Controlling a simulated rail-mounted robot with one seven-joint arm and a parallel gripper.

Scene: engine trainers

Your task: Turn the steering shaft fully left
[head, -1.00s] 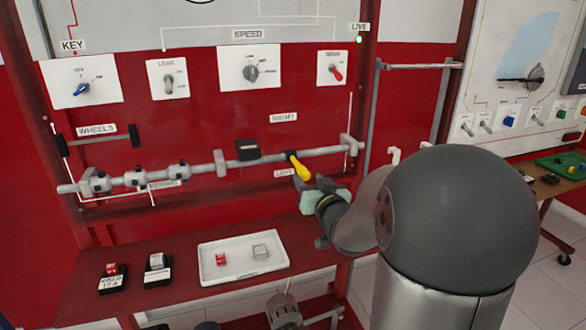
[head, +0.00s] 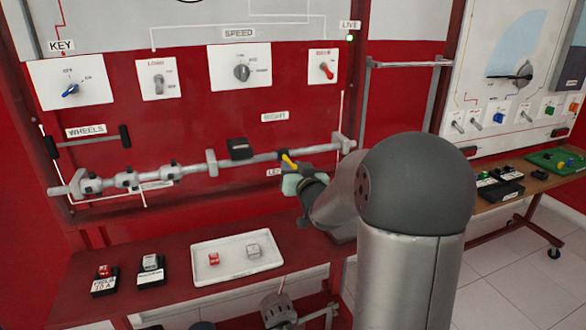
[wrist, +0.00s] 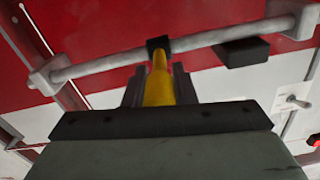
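The steering shaft (head: 188,171) is a long grey rod with several blocks and joints, running across the red panel and rising to the right. A yellow lever (head: 289,161) sticks out from a black collar near its right end. It also shows in the wrist view (wrist: 158,83). My gripper (head: 308,177) is at the lever's outer end. In the wrist view, my gripper's two dark fingers (wrist: 158,90) flank the lever closely, one on each side, with little or no gap, and look shut on it. The "RIGHT" label (head: 275,116) is above the lever; the lower label is partly hidden by my gripper.
A black box (head: 240,149) sits above the shaft, left of the lever. A white tray (head: 205,281) with two small parts lies on the red shelf below. Key, load and speed switches line the panel above. A bench (head: 530,190) stands at the right.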

